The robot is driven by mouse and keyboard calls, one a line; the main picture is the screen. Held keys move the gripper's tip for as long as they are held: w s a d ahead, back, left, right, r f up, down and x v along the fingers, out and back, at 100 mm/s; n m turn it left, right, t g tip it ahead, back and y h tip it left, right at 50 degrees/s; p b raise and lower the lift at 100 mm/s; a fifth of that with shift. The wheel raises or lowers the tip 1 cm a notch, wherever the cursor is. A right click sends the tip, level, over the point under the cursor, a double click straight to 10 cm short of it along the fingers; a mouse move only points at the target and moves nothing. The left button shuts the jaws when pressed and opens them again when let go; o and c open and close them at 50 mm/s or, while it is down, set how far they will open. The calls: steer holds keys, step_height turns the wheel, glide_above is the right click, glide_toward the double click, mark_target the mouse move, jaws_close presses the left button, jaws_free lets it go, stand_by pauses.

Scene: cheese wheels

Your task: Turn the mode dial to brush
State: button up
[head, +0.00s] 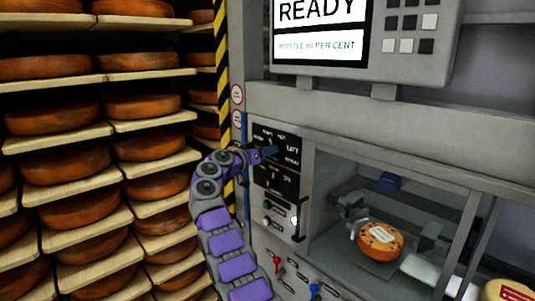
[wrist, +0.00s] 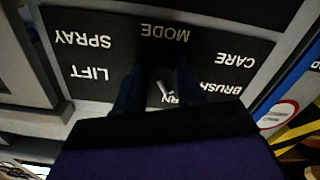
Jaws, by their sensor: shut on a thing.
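The black mode panel (wrist: 105,55) fills the top of the wrist view, upside down, with the words MODE, SPRAY, LIFT, CARE, BRUSH and a partly hidden word ending in RN. My gripper (wrist: 158,76) has its two dark blue fingers on either side of the dark mode dial (wrist: 160,74) and is shut on it. A pale pointer mark shows between the fingers, near the partly hidden word; its exact setting is hard to tell. In the head view my gripper (head: 270,153) is at the black panel (head: 290,147), and my arm hides the dial.
A screen (head: 318,30) reads READY and BRISTLE with a per cent figure. A cheese wheel (head: 380,240) sits inside the machine bay. A vertical handle (head: 301,220), buttons and small red and blue levers lie below the panel. Cheese shelves (head: 60,140) fill the left side.

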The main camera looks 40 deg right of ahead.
steer(key=shift+w+a+f+n+p, duration=0.1)
steer(key=shift+n+p, duration=0.5)
steer(key=shift+n, duration=1.2)
steer(key=shift+w+a+n+p, duration=0.1)
steer(key=shift+n+p, duration=0.5)
steer(key=shift+n, duration=1.2)
steer(key=shift+f, duration=0.1)
steer(key=o, duration=1)
steer(key=shift+w, duration=0.1)
steer(key=a, duration=0.5)
steer(key=s+a, duration=0.1)
steer(key=a, duration=1.1)
steer(key=shift+s+a+p, duration=0.2)
steer(key=shift+s+p, duration=0.05)
steer(key=shift+p, duration=0.1)
